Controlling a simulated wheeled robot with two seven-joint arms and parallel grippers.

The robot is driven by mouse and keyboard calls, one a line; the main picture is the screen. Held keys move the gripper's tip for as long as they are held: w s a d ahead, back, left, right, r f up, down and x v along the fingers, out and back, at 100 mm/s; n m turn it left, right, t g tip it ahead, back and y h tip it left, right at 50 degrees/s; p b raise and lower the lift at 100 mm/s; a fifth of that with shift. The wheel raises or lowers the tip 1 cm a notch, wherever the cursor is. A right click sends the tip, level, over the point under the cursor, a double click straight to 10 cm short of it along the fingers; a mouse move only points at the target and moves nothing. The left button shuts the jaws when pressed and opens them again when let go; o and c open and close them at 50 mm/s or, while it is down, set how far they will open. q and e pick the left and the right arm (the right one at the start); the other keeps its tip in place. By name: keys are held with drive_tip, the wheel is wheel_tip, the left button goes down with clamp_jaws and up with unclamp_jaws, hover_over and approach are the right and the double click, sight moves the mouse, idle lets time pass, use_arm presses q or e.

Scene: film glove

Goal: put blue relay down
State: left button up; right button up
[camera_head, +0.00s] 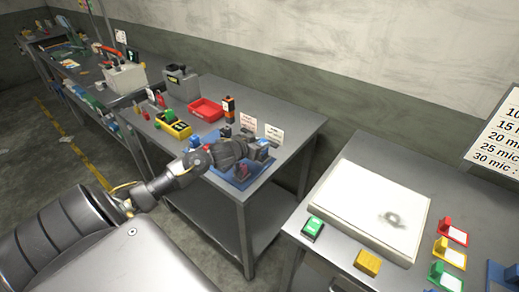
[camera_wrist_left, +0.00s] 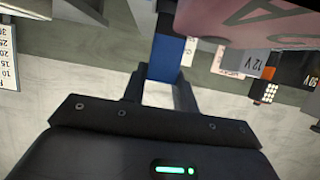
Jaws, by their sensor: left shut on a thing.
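My left gripper (camera_head: 243,150) reaches in from the left over the blue tray (camera_head: 238,182) on the middle workbench. In the left wrist view the left gripper (camera_wrist_left: 160,85) is shut on the blue relay (camera_wrist_left: 165,60), whose blue side shows between the fingers. In the head view a small blue piece (camera_head: 262,144) shows by the fingertips, probably the relay. The gripper hides part of the tray, so I cannot tell whether the relay touches anything. A red piece (camera_head: 243,171) stands on the tray. My right gripper is not in view.
A red bin (camera_head: 206,110), a yellow block holder (camera_head: 174,126) and small cards (camera_head: 274,133) stand close on the bench. A pink surface (camera_wrist_left: 245,18) is near the camera in the wrist view. The right table carries a white board (camera_head: 365,208) and coloured blocks.

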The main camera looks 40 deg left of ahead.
use_arm(q)
wheel_tip(320, 180, down, 2)
drive_tip(key=shift+f, duration=0.25)
drive_tip(key=shift+f, duration=0.1)
drive_tip(key=o, duration=1)
drive_tip(key=shift+s, duration=0.1)
drive_tip(key=v, duration=1.2)
